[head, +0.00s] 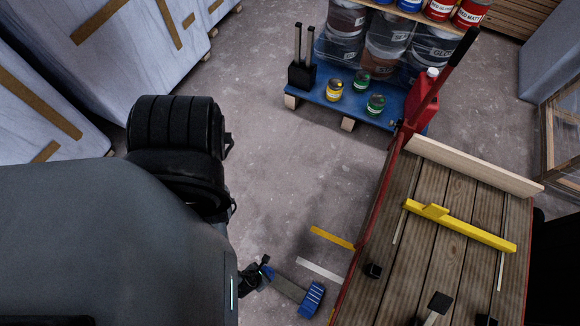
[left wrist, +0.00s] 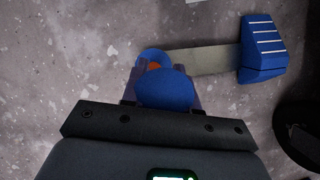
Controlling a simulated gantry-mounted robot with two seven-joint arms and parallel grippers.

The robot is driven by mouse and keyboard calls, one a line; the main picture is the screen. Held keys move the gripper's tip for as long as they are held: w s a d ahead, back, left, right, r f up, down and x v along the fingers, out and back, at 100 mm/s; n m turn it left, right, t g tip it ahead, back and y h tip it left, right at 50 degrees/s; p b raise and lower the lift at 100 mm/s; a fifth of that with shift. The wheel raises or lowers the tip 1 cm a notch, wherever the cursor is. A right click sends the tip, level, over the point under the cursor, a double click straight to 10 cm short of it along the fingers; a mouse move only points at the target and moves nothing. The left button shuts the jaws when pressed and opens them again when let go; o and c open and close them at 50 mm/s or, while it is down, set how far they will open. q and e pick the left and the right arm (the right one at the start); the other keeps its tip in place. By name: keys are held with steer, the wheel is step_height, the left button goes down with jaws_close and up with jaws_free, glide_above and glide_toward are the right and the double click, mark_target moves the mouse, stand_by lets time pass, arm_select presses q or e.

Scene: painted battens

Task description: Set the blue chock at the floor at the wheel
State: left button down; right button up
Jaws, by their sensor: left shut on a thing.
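The blue chock (head: 311,299) has white stripes and sits at the end of a flat grey-beige handle (head: 287,289). My left gripper (head: 263,271) is shut on the far end of this handle. I cannot tell whether the chock touches the floor (left wrist: 60,60). My right gripper is not in view.
A cart with a plank deck (head: 440,215) and red frame stands right of the chock, bearing a yellow batten (head: 465,227) and black blocks. Yellow (head: 332,237) and white (head: 320,270) floor strips lie nearby. A blue pallet (head: 343,103) with tins stands behind. The middle floor is clear.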

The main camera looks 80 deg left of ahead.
arm_select(q)
steer(key=w+a+f+n+b, duration=0.1)
steer(key=w+a+b, duration=0.9)
steer(key=w+a, duration=2)
steer(key=shift+w+f+b, duration=0.2)
steer(key=shift+w+b, duration=0.1)
steer(key=shift+b, duration=0.1)
steer(key=shift+w, duration=0.1)
